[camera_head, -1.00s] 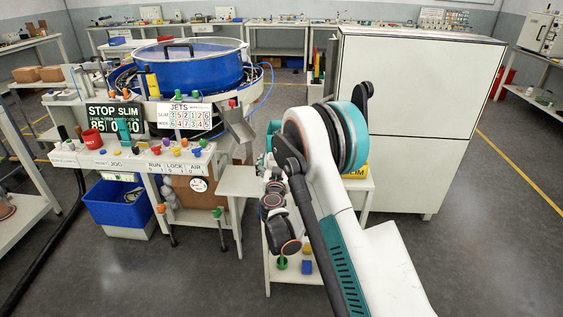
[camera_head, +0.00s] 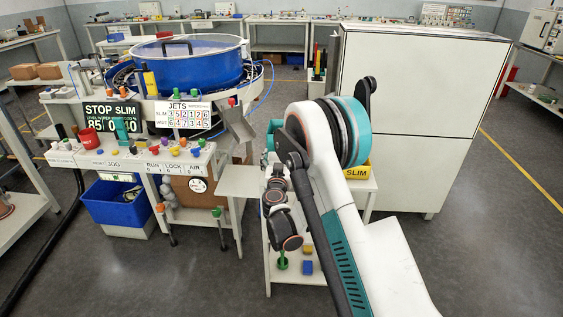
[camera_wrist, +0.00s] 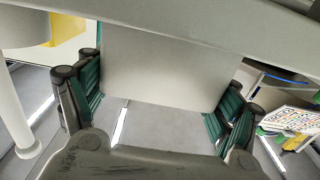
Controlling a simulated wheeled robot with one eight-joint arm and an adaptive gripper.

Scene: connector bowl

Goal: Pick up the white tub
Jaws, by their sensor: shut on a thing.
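The white tub (camera_wrist: 160,62) fills the upper middle of the wrist view as a plain pale wall. My gripper (camera_wrist: 155,100) has its green-padded fingers on either side of it, shut on it. The tub's rim and inside do not show. Pale grey floor shows below the tub's lower edge. In the head view my arm hides the gripper, and I cannot make out the tub there.
A yellow bin marked SLIM (camera_head: 357,170) sits on a small white stand beside my arm. A blue bowl feeder (camera_head: 190,68) and a control bench with buttons are at left. A tall white cabinet (camera_head: 425,80) stands behind right. Floor at right is clear.

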